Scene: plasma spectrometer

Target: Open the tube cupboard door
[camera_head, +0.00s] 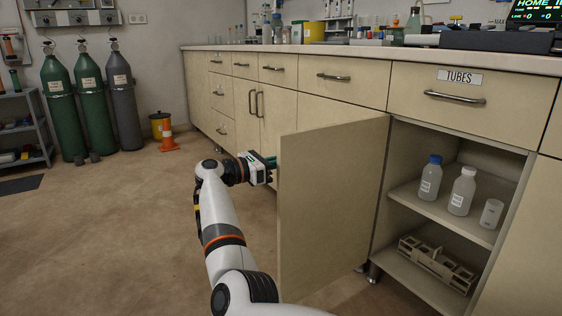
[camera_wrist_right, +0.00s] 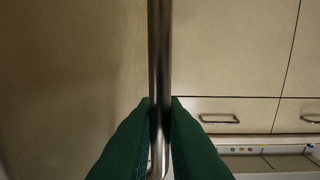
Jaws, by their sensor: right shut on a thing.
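The tube cupboard door (camera_head: 330,210) stands swung wide open, under the drawer labelled TUBES (camera_head: 461,78). My right arm reaches to the door's free edge, with the right gripper (camera_head: 271,162) partly hidden behind the panel. In the right wrist view its green fingers (camera_wrist_right: 161,112) are shut on the door's metal bar handle (camera_wrist_right: 160,50), one finger on each side. The handle is hidden in the head view. Inside the cupboard, the upper shelf (camera_head: 412,205) bears a blue-capped bottle (camera_head: 430,180), a white-capped bottle (camera_head: 462,192) and a small pale container (camera_head: 491,213). My left gripper is not in view.
A beige rack (camera_head: 437,264) lies on the cupboard's bottom shelf. Closed cabinets and drawers (camera_head: 345,90) run left under the countertop (camera_head: 400,51). The floor (camera_head: 110,235) left of my arm is clear.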

